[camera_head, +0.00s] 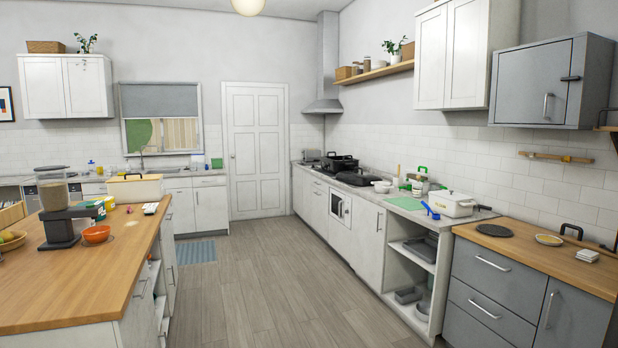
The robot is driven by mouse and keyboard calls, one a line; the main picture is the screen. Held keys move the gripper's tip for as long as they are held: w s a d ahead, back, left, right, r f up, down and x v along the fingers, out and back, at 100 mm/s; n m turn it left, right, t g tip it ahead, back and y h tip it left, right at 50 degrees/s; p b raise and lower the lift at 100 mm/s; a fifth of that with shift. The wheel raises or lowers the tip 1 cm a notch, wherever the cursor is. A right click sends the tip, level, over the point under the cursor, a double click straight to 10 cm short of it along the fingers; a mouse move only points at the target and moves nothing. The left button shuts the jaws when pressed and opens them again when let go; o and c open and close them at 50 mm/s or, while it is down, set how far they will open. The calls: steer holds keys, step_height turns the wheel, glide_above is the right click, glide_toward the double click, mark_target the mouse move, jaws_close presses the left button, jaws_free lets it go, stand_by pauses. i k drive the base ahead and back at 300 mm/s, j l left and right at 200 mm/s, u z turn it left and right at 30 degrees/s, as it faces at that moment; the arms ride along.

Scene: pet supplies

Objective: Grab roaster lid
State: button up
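A black lidded pot (340,162) stands on the far part of the right-hand counter, near the hood. It looks like a roaster, but its lid cannot be told apart clearly at this distance. A low black pan (358,179) sits just nearer. A white lidded container (452,204) with a dark latch or handle on top stands closer on the same counter; it could also be a roaster. My gripper is not in view, so nothing shows it touching any of these.
Grey drawers (492,285) under a wooden top stand at right. The wood floor (262,280) between is clear. A blue mat (194,252) lies farther back.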

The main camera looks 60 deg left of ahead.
mark_target(360, 178)
steer(key=u, duration=1.55)
steer(key=i+j+u, duration=0.15)
steer(key=i, duration=0.6)
steer(key=i+j+u, duration=0.15)
steer(key=i, duration=0.55)
steer(key=i+l+u, duration=0.15)
steer(key=i, duration=0.6)
steer(key=i+u, duration=0.15)
steer(key=i, duration=0.6)
steer(key=i+l+u, duration=0.15)
steer(key=i, duration=0.55)
steer(key=i+z, duration=0.15)
steer(key=i, duration=0.75)
steer(key=i+j+z, duration=0.15)
steer(key=i, duration=0.75)
steer(key=i+l+z, duration=0.1)
steer(key=i, duration=1.75)
steer(key=i+u, duration=0.15)
steer(key=i, duration=1.25)
steer(key=i+z, duration=0.25)
steer(key=z, duration=0.15)
steer(key=i+z, duration=0.2)
steer(key=z, duration=0.15)
steer(key=i+j+z, duration=0.2)
steer(key=z, duration=0.2)
